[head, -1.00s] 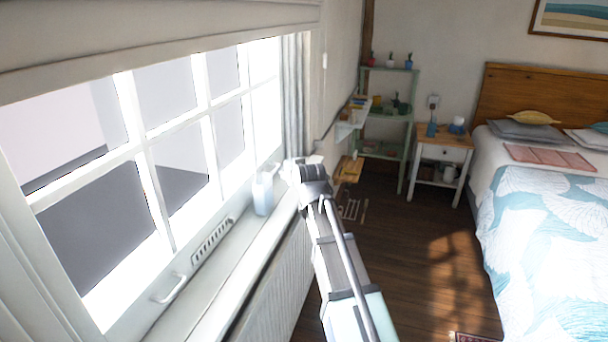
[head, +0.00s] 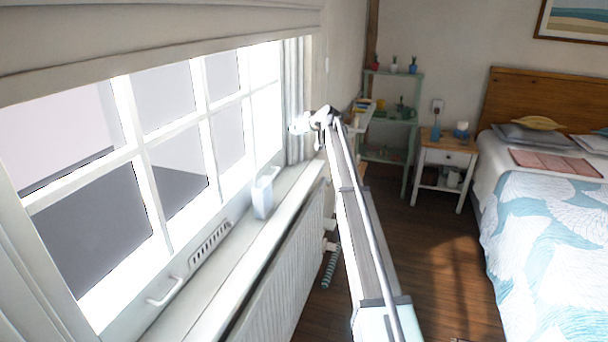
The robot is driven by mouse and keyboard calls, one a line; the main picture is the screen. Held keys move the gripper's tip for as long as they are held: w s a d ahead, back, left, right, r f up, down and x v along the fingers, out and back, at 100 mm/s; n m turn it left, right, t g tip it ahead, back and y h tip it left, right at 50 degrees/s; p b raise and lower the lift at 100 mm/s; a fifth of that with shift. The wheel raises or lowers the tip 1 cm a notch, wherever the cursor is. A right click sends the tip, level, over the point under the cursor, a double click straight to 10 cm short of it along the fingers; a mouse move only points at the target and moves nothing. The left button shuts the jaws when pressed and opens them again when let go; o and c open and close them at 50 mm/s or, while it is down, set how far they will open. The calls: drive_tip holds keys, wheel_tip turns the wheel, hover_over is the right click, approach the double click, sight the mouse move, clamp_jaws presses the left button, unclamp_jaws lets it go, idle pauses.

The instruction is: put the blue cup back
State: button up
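I cannot tell for sure which thing is the blue cup. A pale blue-white container (head: 262,198) stands upright on the windowsill (head: 225,262). Small blue items stand on the nightstand (head: 445,158): a blue one (head: 436,133) at its left and a blue-and-white one (head: 461,130) at its right. My gripper (head: 300,123) is raised in front of the far end of the window, above and beyond the sill container and apart from it. Its fingers are washed out by the bright light, so I cannot see whether they are open or hold anything.
A green shelf (head: 409,130) with small potted plants and other items stands in the back corner. A white radiator (head: 285,262) is under the sill. The bed (head: 550,235) fills the right side.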

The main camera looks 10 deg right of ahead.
sight(301, 175)
wheel_tip(301, 175, down, 19)
drive_tip(key=p, duration=0.3)
drive_tip(key=shift+r+p, duration=0.15)
drive_tip(key=shift+p, duration=0.2)
drive_tip(key=shift+f, duration=0.35)
drive_tip(key=shift+f+b, duration=0.25)
drive_tip(key=shift+b, duration=0.05)
drive_tip(key=o, duration=1.1)
drive_tip(key=shift+o, duration=0.2)
drive_tip(key=shift+r, duration=0.15)
drive_tip(key=shift+r+p, duration=0.2)
drive_tip(key=shift+p, duration=0.25)
drive_tip(key=b+v, duration=0.3)
drive_tip(key=v, duration=0.9)
drive_tip(key=shift+f, duration=0.15)
